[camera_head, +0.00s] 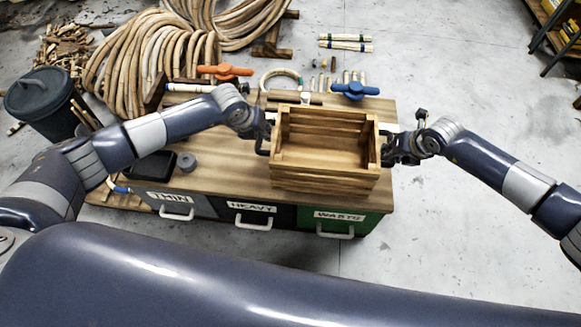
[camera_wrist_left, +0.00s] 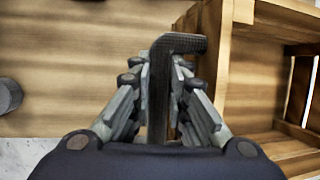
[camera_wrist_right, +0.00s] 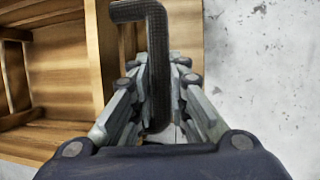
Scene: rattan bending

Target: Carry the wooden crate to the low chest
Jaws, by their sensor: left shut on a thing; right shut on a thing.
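The wooden crate (camera_head: 323,180) is an empty slatted box, upright and level over the right part of the low chest's wooden top (camera_head: 225,168). I cannot tell whether it rests on the top or hangs just above it. My left gripper (camera_head: 264,137) is shut on the crate's dark left handle, which shows between the fingers in the left wrist view (camera_wrist_left: 159,95). My right gripper (camera_head: 389,149) is shut on the dark right handle, clear in the right wrist view (camera_wrist_right: 157,75). The chest's front has drawers marked THIN, HEAVY and WASTE.
An orange clamp (camera_head: 224,71) and a blue clamp (camera_head: 354,90) are along the chest's far side. A dark tray (camera_head: 153,166) and grey disc (camera_head: 187,161) lie at its left. A dark bin (camera_head: 43,100) and rattan coils (camera_head: 150,55) stand beyond. Floor at right is clear.

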